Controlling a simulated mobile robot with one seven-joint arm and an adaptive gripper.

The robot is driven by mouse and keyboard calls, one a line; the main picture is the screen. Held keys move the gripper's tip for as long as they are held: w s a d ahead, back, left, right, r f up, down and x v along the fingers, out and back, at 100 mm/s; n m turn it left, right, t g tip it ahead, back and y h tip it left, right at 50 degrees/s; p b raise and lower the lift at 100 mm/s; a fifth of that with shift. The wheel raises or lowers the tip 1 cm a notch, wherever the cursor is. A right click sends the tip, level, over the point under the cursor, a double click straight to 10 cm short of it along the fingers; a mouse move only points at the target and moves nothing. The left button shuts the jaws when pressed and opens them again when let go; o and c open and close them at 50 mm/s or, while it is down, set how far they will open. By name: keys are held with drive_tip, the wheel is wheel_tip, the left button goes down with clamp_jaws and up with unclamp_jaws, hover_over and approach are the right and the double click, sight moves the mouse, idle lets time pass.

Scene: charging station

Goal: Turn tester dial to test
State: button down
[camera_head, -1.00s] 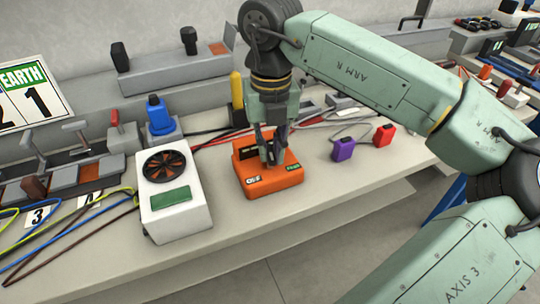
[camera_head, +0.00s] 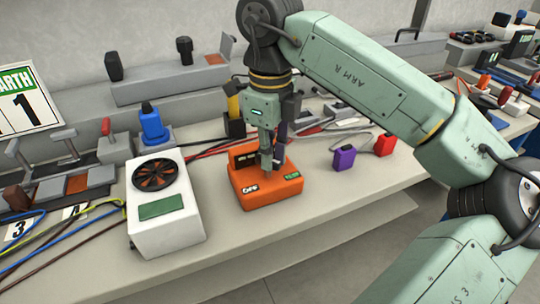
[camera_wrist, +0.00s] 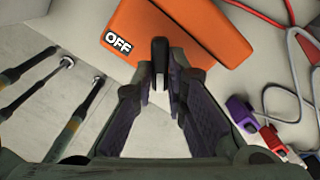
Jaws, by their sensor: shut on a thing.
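The orange tester (camera_head: 265,192) stands on the bench in the head view, with a white OFF label at its left front and a green label at its right front. The wrist view shows the orange tester (camera_wrist: 220,40) with the OFF label beside the fingers. My gripper (camera_head: 266,165) points down at the tester's top. In the wrist view my gripper (camera_wrist: 160,88) is shut on the black dial (camera_wrist: 160,52), which stands between its two fingers. The fingers hide most of the dial in the head view, and I cannot read its setting.
A white box with a fan (camera_head: 168,225) stands left of the tester. A purple block (camera_head: 344,158) and a red block (camera_head: 384,145) with cables lie to the right. A blue plug (camera_head: 153,125) is behind left. The bench front is clear.

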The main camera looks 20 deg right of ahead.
drive_tip(key=shift+n, duration=0.6)
drive_tip(key=c, duration=1.6)
unclamp_jaws()
wheel_tip(320, 180, up, 8)
drive_tip(key=shift+f, duration=0.2)
